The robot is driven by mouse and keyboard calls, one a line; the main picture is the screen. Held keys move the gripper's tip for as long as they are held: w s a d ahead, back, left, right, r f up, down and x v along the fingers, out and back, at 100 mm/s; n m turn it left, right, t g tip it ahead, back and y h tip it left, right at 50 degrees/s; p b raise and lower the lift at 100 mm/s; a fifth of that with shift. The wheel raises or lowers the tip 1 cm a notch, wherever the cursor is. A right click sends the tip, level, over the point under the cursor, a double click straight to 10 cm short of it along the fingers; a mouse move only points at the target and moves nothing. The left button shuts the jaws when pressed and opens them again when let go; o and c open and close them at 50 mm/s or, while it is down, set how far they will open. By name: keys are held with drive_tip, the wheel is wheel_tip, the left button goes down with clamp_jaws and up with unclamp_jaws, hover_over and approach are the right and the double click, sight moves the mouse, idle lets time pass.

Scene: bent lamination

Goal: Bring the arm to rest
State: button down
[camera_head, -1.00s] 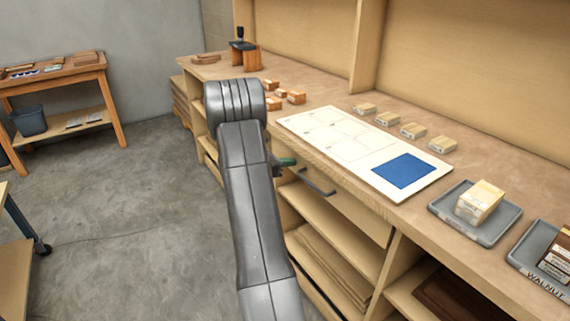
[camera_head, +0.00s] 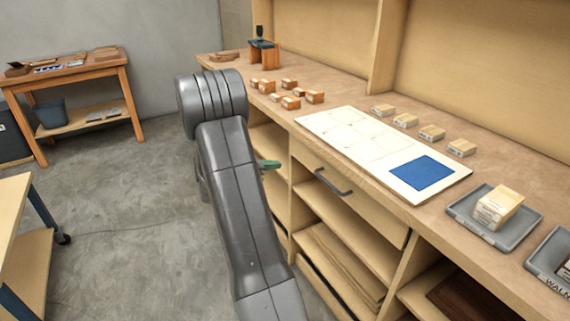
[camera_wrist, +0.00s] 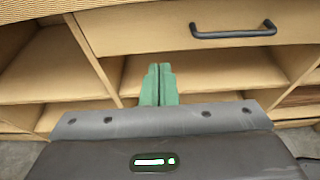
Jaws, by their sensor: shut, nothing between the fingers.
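My gripper (camera_wrist: 159,84) shows in the wrist view with its two green fingers together and nothing between them. It points toward the open shelves under the workbench (camera_head: 455,225), below and left of a drawer (camera_wrist: 180,27) with a dark handle. In the head view only a green fingertip (camera_head: 270,164) shows past my grey arm, in front of the bench's shelf openings. My arm, bent at the elbow, hides the rest of the gripper.
On the bench are a white board with a blue square (camera_head: 421,174), several small blocks (camera_head: 432,132), and a grey tray (camera_head: 460,212) holding a pale block (camera_head: 497,207). A side table (camera_head: 70,68) stands back left, a cart (camera_head: 25,225) front left. The floor between is clear.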

sight(313, 160)
drive_tip(key=shift+s+a+r, duration=0.15)
drive_tip(key=shift+s+a, duration=0.1)
drive_tip(key=shift+a, duration=0.15)
drive_tip(key=x, duration=1.2)
drive_tip(key=shift+w+d+r, duration=0.15)
drive_tip(key=shift+w+d, duration=0.1)
drive_tip(key=shift+d, duration=0.2)
drive_tip(key=shift+w+d, duration=0.35)
drive_tip(key=shift+d, duration=0.1)
drive_tip(key=shift+r, duration=0.15)
